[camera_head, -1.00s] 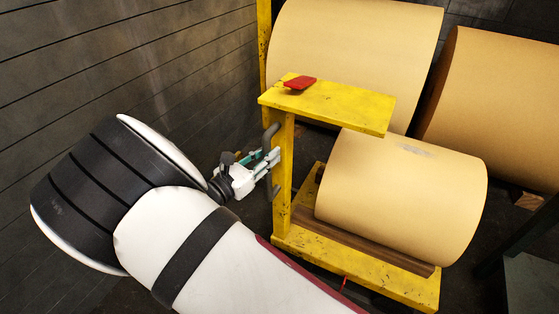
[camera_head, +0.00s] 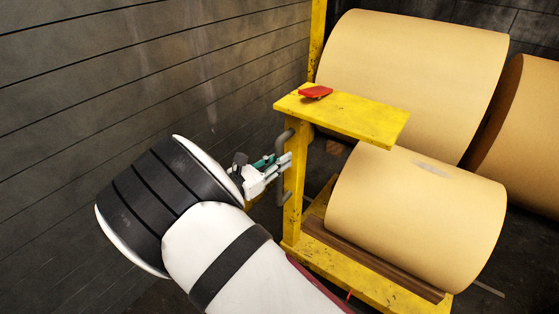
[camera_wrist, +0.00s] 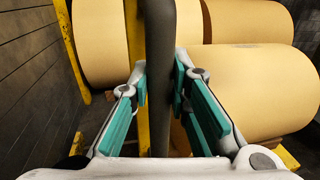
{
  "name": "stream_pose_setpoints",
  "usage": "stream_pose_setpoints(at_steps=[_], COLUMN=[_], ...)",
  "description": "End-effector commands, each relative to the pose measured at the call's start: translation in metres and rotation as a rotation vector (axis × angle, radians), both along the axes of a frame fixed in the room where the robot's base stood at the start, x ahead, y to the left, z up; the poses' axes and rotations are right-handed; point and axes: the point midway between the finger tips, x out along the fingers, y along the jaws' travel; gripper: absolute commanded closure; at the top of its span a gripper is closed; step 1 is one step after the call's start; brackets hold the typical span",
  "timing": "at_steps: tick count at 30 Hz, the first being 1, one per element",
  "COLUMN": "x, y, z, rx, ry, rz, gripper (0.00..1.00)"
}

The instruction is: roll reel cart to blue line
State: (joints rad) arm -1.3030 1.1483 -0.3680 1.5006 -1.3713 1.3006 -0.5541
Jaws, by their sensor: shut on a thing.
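The yellow reel cart (camera_head: 292,205) stands right of centre in the head view and carries a tan paper reel (camera_head: 410,210) low on its deck. A grey upright handle (camera_head: 281,190) is fixed to the cart's post. My gripper (camera_head: 285,164) is shut on this handle. In the wrist view, the handle (camera_wrist: 160,60) runs upright between the teal finger pads of my gripper (camera_wrist: 171,92). No blue line shows in either view.
A large reel (camera_head: 410,65) stands behind the cart, with another reel (camera_head: 520,140) at the right. A yellow post (camera_head: 317,40) rises behind the cart. A dark plank wall (camera_head: 130,80) fills the left. A red piece (camera_head: 315,92) lies on the cart's top shelf.

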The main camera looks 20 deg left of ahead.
Motion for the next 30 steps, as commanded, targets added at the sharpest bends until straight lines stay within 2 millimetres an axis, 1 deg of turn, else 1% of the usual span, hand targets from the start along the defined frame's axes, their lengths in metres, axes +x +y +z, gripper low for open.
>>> stream_pose_setpoints(at_steps=[1, 2, 3, 4, 5, 13, 17, 20, 30], x=[0.000, 0.000, 0.000, 0.000, 0.000, 0.000, -0.006, -0.019, -0.079], y=[0.001, 0.001, 0.001, 0.001, 0.001, 0.000, 0.004, 0.011, 0.041], z=[-0.001, -0.001, -0.001, -0.001, -0.001, 0.000, 0.000, 0.000, -0.001], rx=[0.001, 0.001, 0.001, 0.002, 0.002, 0.003, 0.003, 0.003, 0.002], ry=[0.003, 0.003, 0.003, 0.002, 0.002, 0.001, 0.002, 0.002, 0.002], rz=[0.003, 0.003, 0.002, 0.002, 0.002, 0.000, 0.002, 0.004, 0.004], gripper=[1.00, 0.81, 0.72, 0.65, 0.62, 0.62, 0.62, 0.62, 0.62])
